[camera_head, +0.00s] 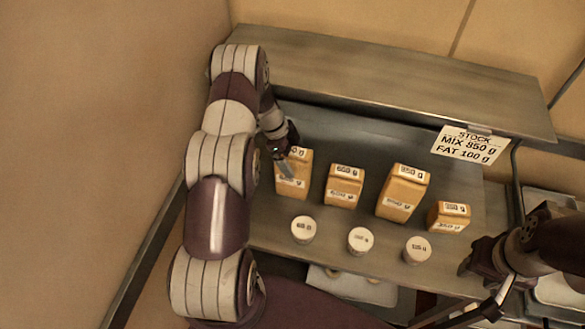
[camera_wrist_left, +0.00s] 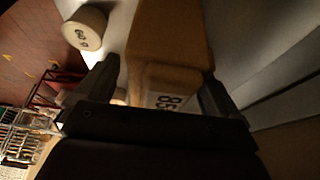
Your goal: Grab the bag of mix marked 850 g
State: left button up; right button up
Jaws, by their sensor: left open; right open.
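The leftmost tan bag (camera_head: 296,187) stands upright on the grey shelf; its labels are partly covered in the head view. In the left wrist view, the bag (camera_wrist_left: 168,38) shows a label starting "85", its end hidden. My left gripper (camera_head: 284,166) is at this bag, with its open fingers (camera_wrist_left: 160,92) on either side of it. I cannot tell whether they touch it. Three other tan bags stand to the right: a second (camera_head: 344,188), a taller third (camera_head: 403,192) and a small fourth (camera_head: 449,217). My right gripper (camera_head: 490,312) is open and empty at the lower right.
Three small white-lidded tubs, left (camera_head: 303,229), middle (camera_head: 361,241) and right (camera_head: 417,250), stand before the bags. A sign (camera_head: 470,145) reads "STOCK MIX 850 g FAT 100 g". An upper metal shelf (camera_head: 380,75) overhangs the back. Trays (camera_head: 540,200) lie at the far right.

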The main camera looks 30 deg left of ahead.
pick_arm(q)
jog(key=shift+d, duration=0.2)
jog(key=c, duration=0.4)
grip_shut()
jog(key=shift+r, duration=0.1)
